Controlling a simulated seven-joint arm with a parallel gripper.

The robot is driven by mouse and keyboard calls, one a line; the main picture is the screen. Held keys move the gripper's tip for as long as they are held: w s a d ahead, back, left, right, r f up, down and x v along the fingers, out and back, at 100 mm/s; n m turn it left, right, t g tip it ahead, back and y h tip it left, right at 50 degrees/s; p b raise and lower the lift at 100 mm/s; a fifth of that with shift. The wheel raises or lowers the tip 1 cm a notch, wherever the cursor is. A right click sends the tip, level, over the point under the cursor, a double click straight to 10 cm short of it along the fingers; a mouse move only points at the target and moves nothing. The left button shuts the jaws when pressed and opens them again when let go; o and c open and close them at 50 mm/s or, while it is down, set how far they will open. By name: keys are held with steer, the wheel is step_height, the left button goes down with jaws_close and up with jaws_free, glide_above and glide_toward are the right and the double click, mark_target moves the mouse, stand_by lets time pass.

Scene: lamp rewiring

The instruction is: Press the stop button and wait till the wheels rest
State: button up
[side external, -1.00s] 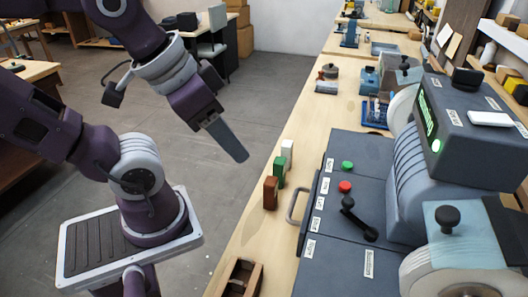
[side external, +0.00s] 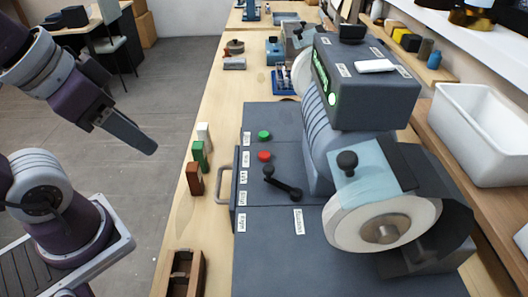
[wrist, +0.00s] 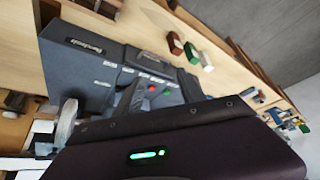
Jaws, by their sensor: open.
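The red button (side external: 264,156) is on the grey top of the bench grinder's base (side external: 300,240), just in front of the green button (side external: 264,135). The red button also shows in the wrist view (wrist: 152,88), between my fingers. The grinder's near pale wheel (side external: 345,225) is in plain view; the far wheel (side external: 303,75) is partly hidden by the housing. I cannot tell whether the wheels are turning. My gripper (side external: 150,148) is open and empty, left of the buttons and apart from them, beyond the bench's left edge in the side view.
White, green (side external: 198,155) and brown blocks stand along the bench's left edge. A metal handle (side external: 222,185) and a black lever (side external: 283,185) are near the buttons. A wooden box (side external: 185,270) lies in front; a white bin (side external: 485,130) is at right.

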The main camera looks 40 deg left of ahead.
jaws_close()
stand_by(1.5)
